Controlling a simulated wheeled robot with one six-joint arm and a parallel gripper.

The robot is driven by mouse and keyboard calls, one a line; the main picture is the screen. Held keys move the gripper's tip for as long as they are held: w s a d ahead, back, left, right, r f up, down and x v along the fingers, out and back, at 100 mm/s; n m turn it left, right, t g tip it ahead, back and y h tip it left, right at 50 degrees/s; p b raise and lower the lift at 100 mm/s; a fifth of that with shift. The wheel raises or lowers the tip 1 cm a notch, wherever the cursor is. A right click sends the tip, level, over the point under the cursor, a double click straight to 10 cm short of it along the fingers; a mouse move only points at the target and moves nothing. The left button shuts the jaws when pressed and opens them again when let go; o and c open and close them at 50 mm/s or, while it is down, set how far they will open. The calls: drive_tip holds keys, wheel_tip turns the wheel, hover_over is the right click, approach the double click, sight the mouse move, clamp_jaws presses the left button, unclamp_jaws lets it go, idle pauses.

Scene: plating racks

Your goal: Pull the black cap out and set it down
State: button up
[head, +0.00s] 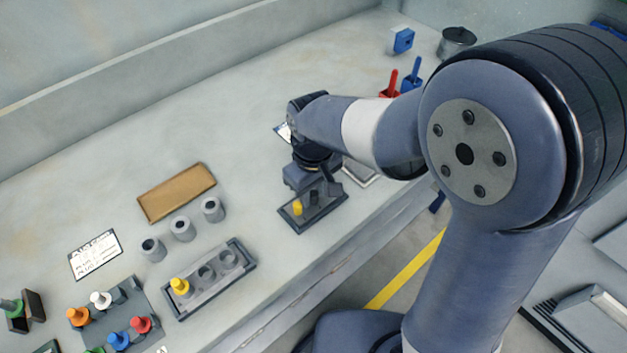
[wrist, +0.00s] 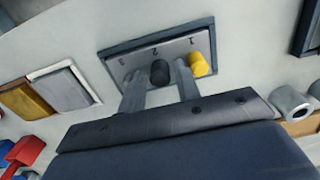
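The black cap (wrist: 159,72) stands at the middle position, marked 2, of a small dark-framed tray (wrist: 112,62) with a grey plate. It also shows in the head view (head: 314,197), just below my gripper. A yellow cap (wrist: 199,64) stands beside it at position 1; position 3 looks empty. My gripper (wrist: 158,80) is open, with one finger on each side of the black cap. Small gaps seem to show between fingers and cap; I cannot tell whether either touches. The right finger is close to the yellow cap.
Several grey cylinders (head: 182,229) and a brown board (head: 176,192) lie left of my gripper. Coloured plugs stand in a rack (head: 142,300) at lower left. The bench behind is largely clear.

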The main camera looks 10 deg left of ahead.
sight(313, 193)
drive_tip(key=shift+c, duration=0.5)
clamp_jaws()
drive_tip(key=shift+c, duration=1.5)
unclamp_jaws()
clamp_jaws()
drive_tip(key=shift+r+p, duration=1.75)
drive_tip(key=shift+r, duration=0.3)
